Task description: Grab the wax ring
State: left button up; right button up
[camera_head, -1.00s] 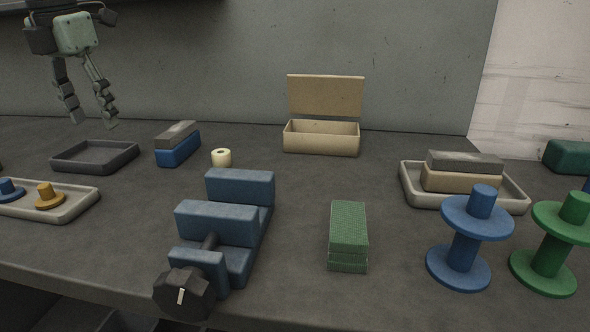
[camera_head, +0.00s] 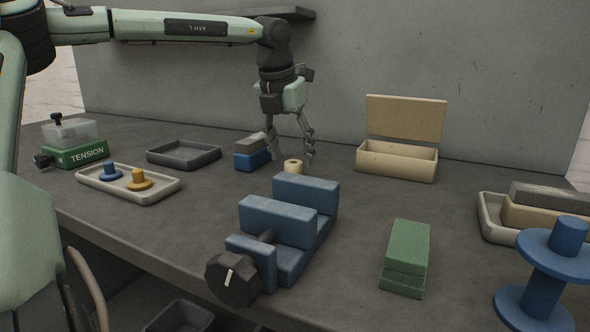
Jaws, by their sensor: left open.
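My right gripper is not in view.
A blue block with a grey top (camera_head: 253,155) stands close left of the ring. An open beige box (camera_head: 396,163) is to the right, a dark tray (camera_head: 184,154) to the left. A shelf (camera_head: 190,12) juts from the wall.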

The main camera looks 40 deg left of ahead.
pick_arm(q)
jog(key=shift+x, duration=0.75)
jog(key=shift+c, duration=0.6)
jog(key=c, duration=0.9)
